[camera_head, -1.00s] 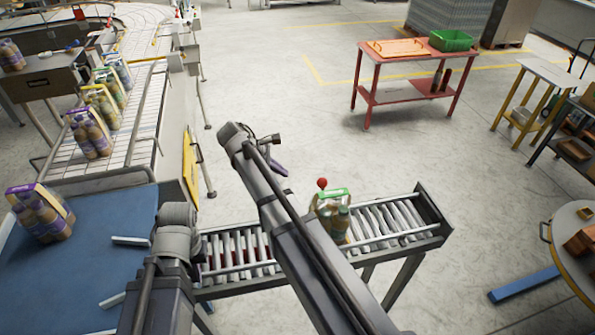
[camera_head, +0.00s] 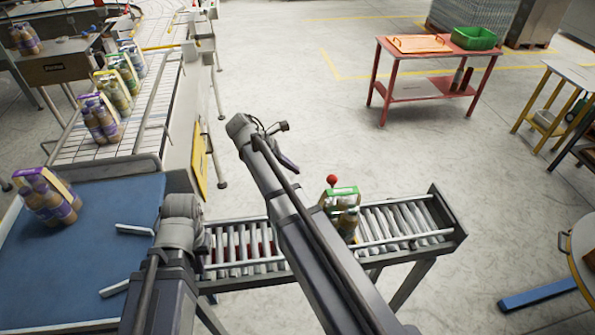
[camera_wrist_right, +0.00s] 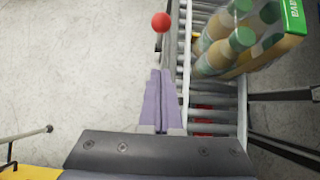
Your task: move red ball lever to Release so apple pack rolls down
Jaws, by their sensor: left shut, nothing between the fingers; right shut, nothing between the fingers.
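The red ball (camera_head: 332,180) of the lever stands at the far side of the roller conveyor (camera_head: 448,232), beside the pack. In the right wrist view the red ball (camera_wrist_right: 161,22) lies straight ahead of my fingertips, with a gap between. The pack of bottles with a green label (camera_head: 345,212) rests on the rollers; it also shows in the right wrist view (camera_wrist_right: 238,42). My right gripper (camera_head: 287,163) is shut and empty, left of the ball; its purple fingers are together in the wrist view (camera_wrist_right: 161,72).
A blue table (camera_head: 100,230) with a purple-labelled pack (camera_head: 48,197) stands at left, below a conveyor carrying several packs. A red table (camera_head: 425,50) stands at the back. A round table (camera_head: 580,255) is at the right edge. Open floor lies beyond the roller conveyor.

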